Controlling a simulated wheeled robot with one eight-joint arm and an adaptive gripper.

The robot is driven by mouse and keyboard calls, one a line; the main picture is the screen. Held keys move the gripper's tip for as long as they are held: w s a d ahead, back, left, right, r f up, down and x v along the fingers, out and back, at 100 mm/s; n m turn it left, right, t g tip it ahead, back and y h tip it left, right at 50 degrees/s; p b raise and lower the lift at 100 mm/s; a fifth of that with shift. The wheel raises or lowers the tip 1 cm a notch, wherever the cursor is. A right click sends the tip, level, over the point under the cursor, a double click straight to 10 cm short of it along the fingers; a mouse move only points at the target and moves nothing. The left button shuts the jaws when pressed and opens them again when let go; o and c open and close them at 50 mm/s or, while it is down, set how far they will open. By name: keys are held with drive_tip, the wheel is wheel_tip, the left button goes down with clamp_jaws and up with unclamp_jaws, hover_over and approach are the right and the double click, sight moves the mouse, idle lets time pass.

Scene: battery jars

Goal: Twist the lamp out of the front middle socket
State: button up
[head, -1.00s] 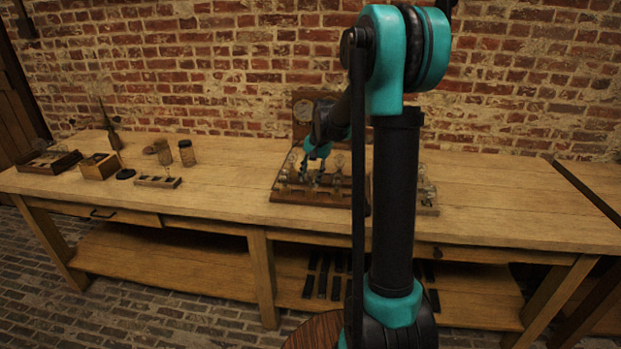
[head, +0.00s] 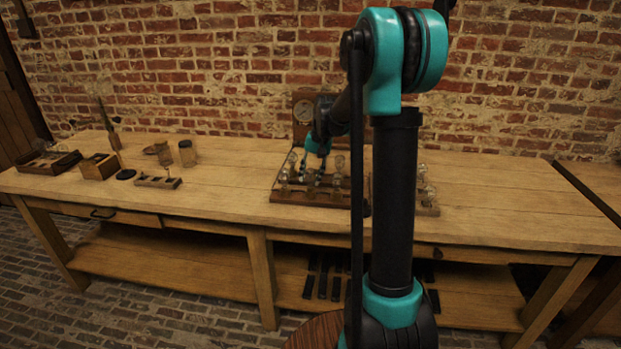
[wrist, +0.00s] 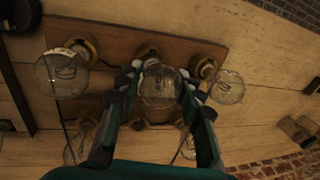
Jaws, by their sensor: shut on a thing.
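My gripper (wrist: 160,84) is shut around the glass bulb of a lamp (wrist: 159,90), one finger on each side. This is the middle lamp of the front row on the wooden board (wrist: 120,36). A brass socket (wrist: 149,52) shows just beyond the bulb; I cannot tell whether the lamp still sits in it. Clear lamps stand on either side in the wrist view, one at left (wrist: 62,74) and one at right (wrist: 227,87). In the head view my gripper (head: 314,168) is small and low over the lamp board (head: 290,197).
More lamps and sockets of the back row (wrist: 80,148) are partly hidden behind my fingers. A clock-like dial (head: 304,111) stands behind the board. Left on the bench (head: 228,185) are a glass jar (head: 187,153), a small box (head: 99,166) and a tray (head: 50,162).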

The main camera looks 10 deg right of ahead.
drive_tip(key=shift+r, duration=0.6)
drive_tip(key=shift+r, duration=0.25)
drive_tip(key=shift+a+v, duration=0.25)
drive_tip(key=shift+v, duration=0.95)
drive_tip(key=shift+a+v, duration=0.2)
drive_tip(key=shift+v, duration=1.05)
